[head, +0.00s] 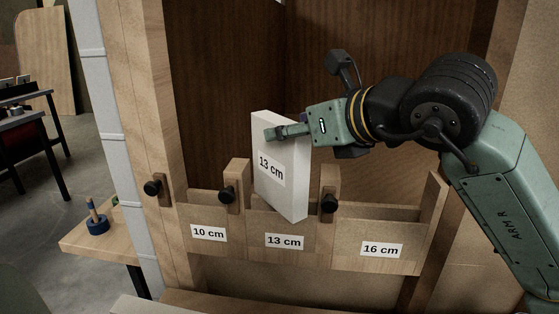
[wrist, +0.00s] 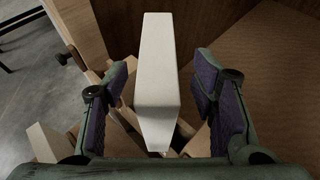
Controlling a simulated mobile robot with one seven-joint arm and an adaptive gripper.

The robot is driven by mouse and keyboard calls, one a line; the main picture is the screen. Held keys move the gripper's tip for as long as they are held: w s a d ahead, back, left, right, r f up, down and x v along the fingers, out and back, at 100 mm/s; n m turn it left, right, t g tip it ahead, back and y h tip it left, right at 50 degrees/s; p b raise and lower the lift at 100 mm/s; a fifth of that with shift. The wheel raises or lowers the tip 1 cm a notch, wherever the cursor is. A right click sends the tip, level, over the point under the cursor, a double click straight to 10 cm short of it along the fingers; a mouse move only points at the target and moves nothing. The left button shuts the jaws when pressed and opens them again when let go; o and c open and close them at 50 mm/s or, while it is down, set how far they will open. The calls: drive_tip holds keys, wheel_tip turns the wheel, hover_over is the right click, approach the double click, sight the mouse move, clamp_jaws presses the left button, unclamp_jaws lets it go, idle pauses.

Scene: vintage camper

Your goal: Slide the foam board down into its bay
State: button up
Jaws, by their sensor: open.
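The white foam board (head: 281,170), labelled 13 cm, stands on end at the middle bay (head: 285,241), also labelled 13 cm. It looks turned and slightly tilted against the bay. Its lower edge slants across the bay's front panel, and I cannot tell how far it is inside. My gripper (head: 287,131) is open at the board's upper part, one finger showing in front of its face. In the wrist view the board (wrist: 156,65) lies between the two purple-padded fingers of my gripper (wrist: 163,76), with a gap on each side.
The 10 cm bay (head: 208,233) is on the left and the 16 cm bay (head: 381,250) on the right. Dark knobs on wooden latches (head: 328,203) flank the middle bay. A wooden post (head: 140,110) stands left. A small shelf with a blue ring peg (head: 97,222) is farther left.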

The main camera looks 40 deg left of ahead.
drive_tip(key=p+x, duration=0.1)
drive_tip(key=x, duration=0.3)
drive_tip(key=shift+a, duration=0.2)
drive_tip(key=shift+s, duration=0.1)
drive_tip(key=c, duration=1.1)
